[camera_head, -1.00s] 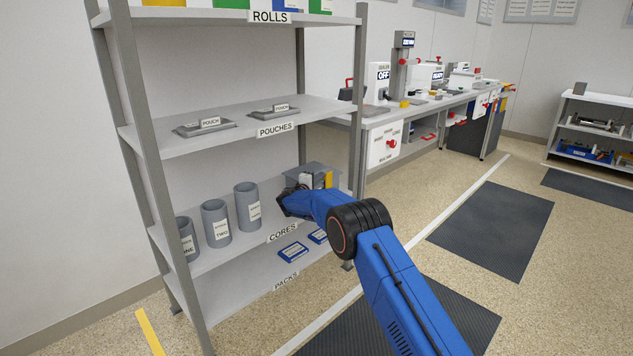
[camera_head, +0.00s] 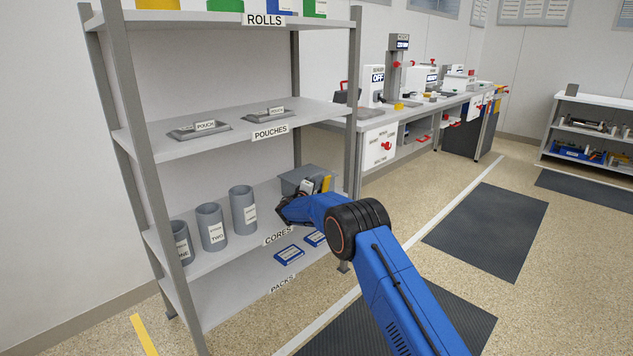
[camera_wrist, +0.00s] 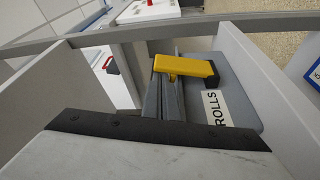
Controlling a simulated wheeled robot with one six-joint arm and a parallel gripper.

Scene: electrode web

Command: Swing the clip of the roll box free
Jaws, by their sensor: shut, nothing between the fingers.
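The grey roll box (camera_head: 293,180) stands at the right end of the CORES shelf, partly hidden by my arm. Its yellow clip (camera_head: 326,184) shows on its right side. In the wrist view the box (camera_wrist: 235,60) carries a ROLLS label, and the yellow clip (camera_wrist: 185,67) with a dark end lies across it. My gripper (camera_wrist: 168,82) is shut and empty, its fingertips right at the clip's near edge. I cannot tell whether they touch it. In the head view my arm hides most of the gripper.
Several grey cores (camera_head: 211,227) stand left of the box on the same shelf. Blue packs (camera_head: 289,254) lie on the shelf below, and pouches (camera_head: 199,130) lie above. A shelf post (camera_head: 353,110) rises close to the right of the box.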

